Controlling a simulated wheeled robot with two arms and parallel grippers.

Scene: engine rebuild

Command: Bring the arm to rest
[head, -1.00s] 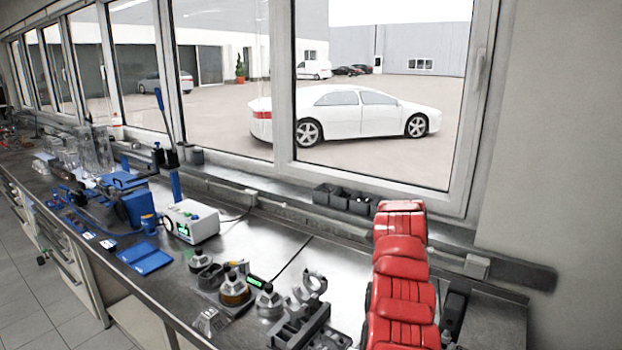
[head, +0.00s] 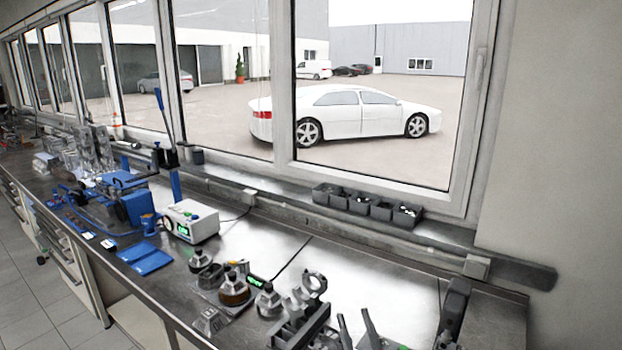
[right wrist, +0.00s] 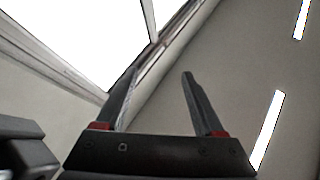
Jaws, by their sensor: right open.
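My right gripper (head: 353,314) shows at the bottom edge of the head view, its two dark fingers pointing up and standing apart. My left gripper is in neither view.
The metal workbench (head: 390,270) runs along the window. A white device (head: 190,222) and blue tools stand farther left. Small dark bins (head: 358,203) line the sill.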

